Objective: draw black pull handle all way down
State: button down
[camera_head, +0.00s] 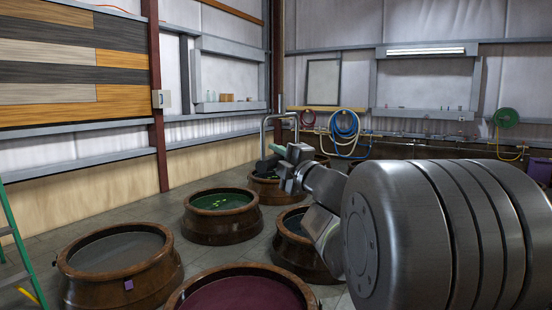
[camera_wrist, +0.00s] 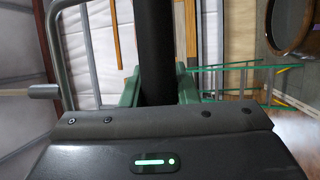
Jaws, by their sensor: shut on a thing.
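The black pull handle (camera_wrist: 155,45) is a thick dark bar running up the middle of the wrist view. My gripper (camera_wrist: 158,88) has its two green fingers on either side of this bar and is shut on it. In the head view, my gripper (camera_head: 277,150) is small and far off, beyond my large metal arm links, beside a grey pipe frame (camera_head: 265,128). A dark piece (camera_head: 265,166) shows at the fingers there and appears to be the handle. The handle's far end and its lower travel cannot be made out.
Several brown sunken jars stand around, one with grey contents (camera_head: 115,252), one green (camera_head: 222,201), one dark red (camera_head: 240,295). A jar stands below my gripper. The grey pipe (camera_wrist: 62,60) bends close to my gripper's left. A green ladder (camera_head: 14,235) stands at far left.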

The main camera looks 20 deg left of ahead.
jog(key=shift+f, duration=0.5)
jog(key=c, duration=1.3)
grip_release()
jog(key=shift+c, duration=0.2)
jog(key=shift+o, duration=1.1)
jog(key=shift+r, duration=0.2)
jog(key=v, duration=1.4)
jog(key=shift+a+r, duration=0.1)
jog(key=shift+a, duration=0.05)
